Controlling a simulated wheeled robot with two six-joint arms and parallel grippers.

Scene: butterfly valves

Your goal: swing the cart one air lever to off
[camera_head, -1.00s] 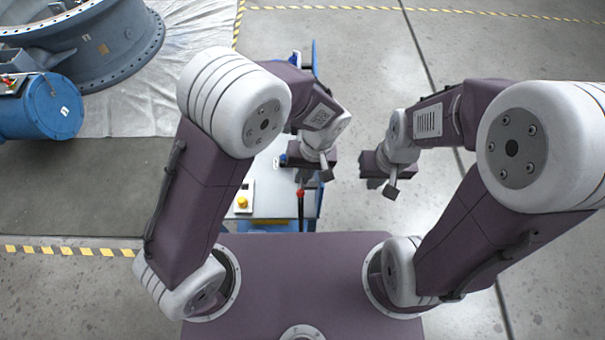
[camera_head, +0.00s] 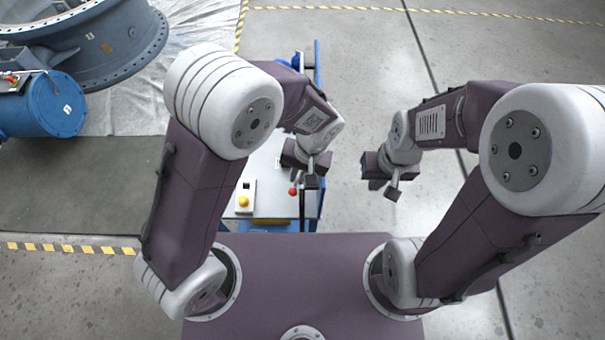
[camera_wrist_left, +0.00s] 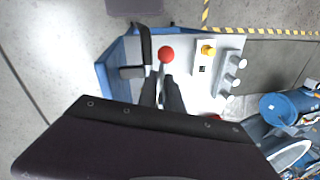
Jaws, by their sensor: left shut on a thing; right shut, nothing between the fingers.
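The cart (camera_head: 265,205) stands in front of me with a pale top and blue sides. Its lever with a red ball knob (camera_head: 293,191) shows just below my left gripper (camera_head: 296,172) in the head view. In the left wrist view the red knob (camera_wrist_left: 166,54) sits just beyond the dark fingers of the left gripper (camera_wrist_left: 161,94), with the thin lever shaft (camera_wrist_left: 162,72) running between them. The left gripper is shut on this lever; its exact contact is partly hidden. My right gripper (camera_head: 372,184) is shut and empty, right of the cart over the floor.
A white box with a yellow button (camera_head: 243,200) is on the cart left of the lever; several grey knobs (camera_wrist_left: 232,72) show near it in the wrist view. A large blue-grey flanged ring (camera_head: 110,45) and a blue cylinder (camera_head: 50,105) stand at left. Floor at right is clear.

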